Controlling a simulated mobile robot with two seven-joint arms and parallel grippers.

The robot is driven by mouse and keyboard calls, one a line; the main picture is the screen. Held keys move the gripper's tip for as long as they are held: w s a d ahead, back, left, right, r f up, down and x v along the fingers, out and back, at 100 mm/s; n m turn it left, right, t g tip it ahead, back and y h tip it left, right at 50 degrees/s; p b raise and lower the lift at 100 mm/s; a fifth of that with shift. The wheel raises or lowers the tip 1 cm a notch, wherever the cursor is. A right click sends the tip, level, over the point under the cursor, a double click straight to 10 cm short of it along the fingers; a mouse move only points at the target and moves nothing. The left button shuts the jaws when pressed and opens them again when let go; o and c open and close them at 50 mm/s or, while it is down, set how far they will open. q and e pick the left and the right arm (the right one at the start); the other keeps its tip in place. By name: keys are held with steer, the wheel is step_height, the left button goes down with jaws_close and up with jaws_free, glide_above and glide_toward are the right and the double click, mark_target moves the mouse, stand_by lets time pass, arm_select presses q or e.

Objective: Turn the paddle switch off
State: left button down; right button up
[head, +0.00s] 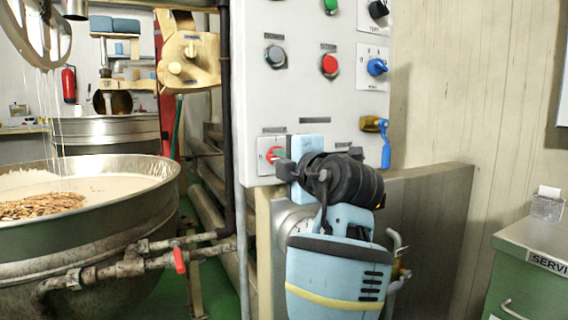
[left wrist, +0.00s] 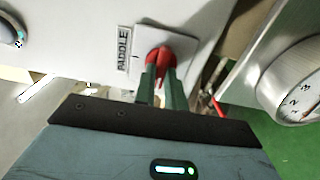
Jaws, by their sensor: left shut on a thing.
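The paddle switch is a red knob (head: 272,154) on a square white plate low on the left of the grey control panel (head: 300,100). In the left wrist view the red knob (left wrist: 160,57) sits on its white plate beside a label reading PADDLE. My left gripper (head: 281,160) is up against the switch plate. In the left wrist view its two green fingers (left wrist: 161,78) are shut on the knob, one on each side. The fingers hide part of the knob and its markings. My right gripper is not in view.
A large kettle (head: 110,225) with pipes stands left. A green cabinet (head: 535,265) stands right. A dial gauge (left wrist: 298,90) is near the gripper.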

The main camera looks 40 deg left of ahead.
arm_select(q)
steer(key=c, duration=1.5)
jaws_free()
steer(key=shift+o, duration=0.2)
steer(key=v, duration=0.8)
steer(key=shift+p, duration=0.3)
steer(key=shift+a, duration=0.1)
steer(key=shift+f, duration=0.1)
